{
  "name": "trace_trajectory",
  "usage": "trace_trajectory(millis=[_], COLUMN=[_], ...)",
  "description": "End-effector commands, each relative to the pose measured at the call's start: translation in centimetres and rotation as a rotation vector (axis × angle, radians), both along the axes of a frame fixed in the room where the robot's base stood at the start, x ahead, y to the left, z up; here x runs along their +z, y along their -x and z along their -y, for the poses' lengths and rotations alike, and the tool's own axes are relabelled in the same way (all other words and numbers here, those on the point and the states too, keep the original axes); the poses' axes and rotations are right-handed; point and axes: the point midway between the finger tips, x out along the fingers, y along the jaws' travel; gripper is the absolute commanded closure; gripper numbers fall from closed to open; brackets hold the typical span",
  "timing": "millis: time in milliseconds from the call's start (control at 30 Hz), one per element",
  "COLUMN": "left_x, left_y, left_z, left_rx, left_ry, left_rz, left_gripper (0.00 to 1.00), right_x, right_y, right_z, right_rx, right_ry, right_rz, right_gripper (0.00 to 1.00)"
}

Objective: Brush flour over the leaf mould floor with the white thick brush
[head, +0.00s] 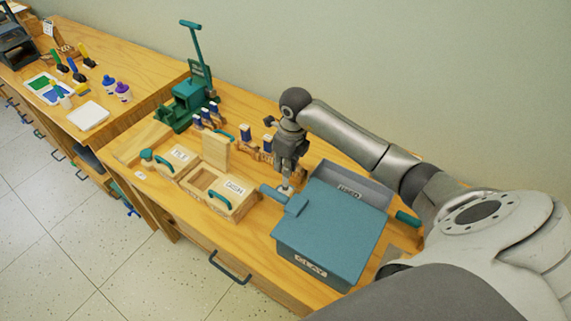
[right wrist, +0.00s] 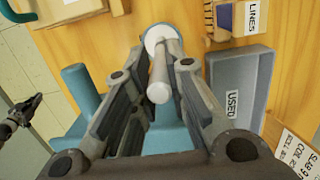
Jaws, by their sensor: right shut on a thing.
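My right gripper (head: 288,172) points down beside the teal bin, behind the wooden moulds. It is shut on the white thick brush (right wrist: 159,75), whose pale handle lies between the fingers (right wrist: 160,98) in the right wrist view. The brush's round white end (head: 285,190) shows just below the gripper. A wooden mould (head: 238,210) with an open recess, a label and a teal handle lies to the left. A second labelled wooden mould (head: 165,167) lies beyond it. I cannot tell the leaf shape or any flour. A small dark gripper, apparently my left (right wrist: 22,112), shows over the floor; its opening is unclear.
The teal lidded bin (head: 330,235) and a grey tray labelled USED (head: 375,190) stand close to my right gripper. Blue-labelled wooden blocks (head: 247,133) and a green press (head: 188,100) stand behind the moulds. A bare table strip lies in front of the moulds.

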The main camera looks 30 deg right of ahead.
Motion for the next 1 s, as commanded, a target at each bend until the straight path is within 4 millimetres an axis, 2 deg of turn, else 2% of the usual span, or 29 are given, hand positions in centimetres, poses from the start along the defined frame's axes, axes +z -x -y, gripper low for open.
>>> trace_trajectory(millis=[467, 1000], left_x=[0.1, 2.8], left_y=[0.0, -0.1], left_z=[0.0, 0.0], left_rx=[0.001, 0.002], left_ry=[0.000, 0.000], left_rz=[0.001, 0.001], left_gripper=[1.00, 1.00], right_x=[0.0, 4.2], right_y=[0.1, 0.0], right_z=[0.0, 0.0], right_rx=[0.001, 0.001], right_ry=[-0.001, -0.001], right_rz=[-0.003, 0.000], right_gripper=[1.00, 1.00])
